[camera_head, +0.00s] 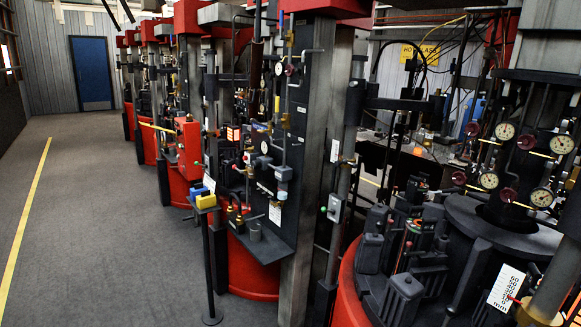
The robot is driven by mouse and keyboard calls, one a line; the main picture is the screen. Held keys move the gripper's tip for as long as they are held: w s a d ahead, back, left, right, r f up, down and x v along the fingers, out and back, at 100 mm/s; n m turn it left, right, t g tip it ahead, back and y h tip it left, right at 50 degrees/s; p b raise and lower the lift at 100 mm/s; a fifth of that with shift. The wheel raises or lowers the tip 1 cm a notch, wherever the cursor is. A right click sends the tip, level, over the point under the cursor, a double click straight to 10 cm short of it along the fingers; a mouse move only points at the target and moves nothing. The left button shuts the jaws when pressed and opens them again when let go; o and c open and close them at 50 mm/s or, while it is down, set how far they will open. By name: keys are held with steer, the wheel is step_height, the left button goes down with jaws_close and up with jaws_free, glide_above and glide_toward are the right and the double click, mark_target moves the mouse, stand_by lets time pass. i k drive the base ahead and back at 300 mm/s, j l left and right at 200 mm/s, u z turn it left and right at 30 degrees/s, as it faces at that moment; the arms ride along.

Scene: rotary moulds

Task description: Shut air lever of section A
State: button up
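My gripper does not show in this view. No label reading "section A" can be made out, so I cannot tell which lever is its air lever. Several thin yellow handles stick out beside the round gauges (541,197) on the near machine at the right; one yellow handle (523,205) sits just left of the lowest gauge. A dark panel (285,130) in the middle carries pipes, small gauges and valves. Another long yellow bar (157,127) shows farther back at the left. The small fittings are too fine to tell lever positions.
A row of red-based machines (253,266) runs back along the right. A thin post stand (207,262) with a yellow and blue box stands in front. The grey floor (95,240) at the left is clear, with a yellow line (24,225) leading toward a blue door (91,73).

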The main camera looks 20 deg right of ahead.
mark_target(277, 121)
steer(key=i+l+z, duration=0.1)
steer(key=i, duration=0.45)
steer(key=i+l, duration=0.2)
steer(key=i, duration=0.4)
steer(key=i+l+z, duration=0.15)
steer(key=i, duration=0.45)
steer(key=i+j+z, duration=0.1)
steer(key=i, duration=0.35)
steer(key=i+j+z, duration=0.1)
steer(key=i+j, duration=0.25)
steer(key=i, duration=0.1)
